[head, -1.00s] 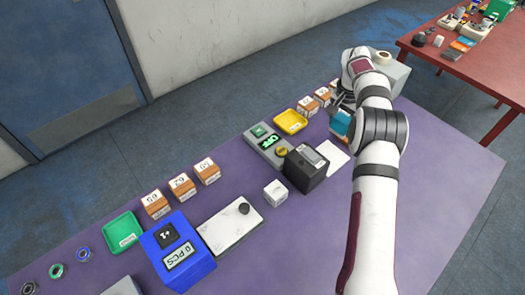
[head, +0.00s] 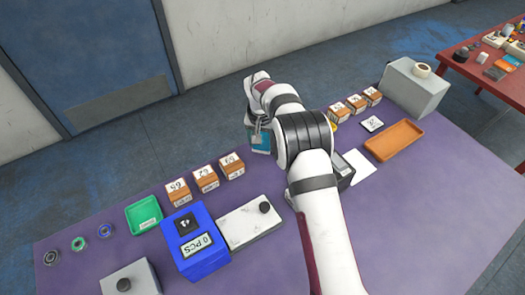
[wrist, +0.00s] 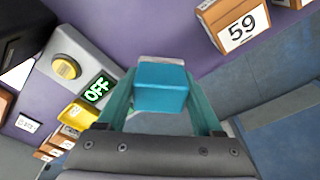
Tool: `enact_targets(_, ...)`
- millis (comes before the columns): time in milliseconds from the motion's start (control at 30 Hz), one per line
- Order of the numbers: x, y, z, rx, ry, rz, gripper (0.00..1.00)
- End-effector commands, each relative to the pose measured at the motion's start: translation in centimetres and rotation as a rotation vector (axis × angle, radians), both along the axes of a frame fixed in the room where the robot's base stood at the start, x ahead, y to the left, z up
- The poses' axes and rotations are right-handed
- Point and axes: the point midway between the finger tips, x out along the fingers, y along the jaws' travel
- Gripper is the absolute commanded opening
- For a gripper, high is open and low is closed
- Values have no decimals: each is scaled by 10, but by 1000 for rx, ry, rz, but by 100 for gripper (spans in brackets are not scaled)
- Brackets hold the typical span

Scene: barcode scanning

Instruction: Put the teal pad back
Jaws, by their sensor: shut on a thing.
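The teal pad (head: 260,141) is a small teal block, held up above the far part of the purple table, right of the block marked 59 (head: 231,165). In the wrist view the pad (wrist: 162,86) sits between the two fingers. My gripper (wrist: 160,98) is shut on it; in the head view my gripper (head: 259,128) is partly hidden by my arm. The pad's underside is hidden.
Orange-and-white number blocks (head: 205,178) stand beyond the blue counter box (head: 193,240) and green tray (head: 144,214). The OFF panel (wrist: 80,72) and yellow tray (wrist: 78,115) show in the wrist view. An orange tray (head: 418,129) lies right.

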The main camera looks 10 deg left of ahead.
Motion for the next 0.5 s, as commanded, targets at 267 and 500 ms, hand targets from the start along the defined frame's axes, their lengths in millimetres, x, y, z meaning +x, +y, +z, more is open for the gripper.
enact_targets(267,0,-1,-40,0,-1,-2,16)
enact_targets(500,0,-1,-41,0,-1,-3,16)
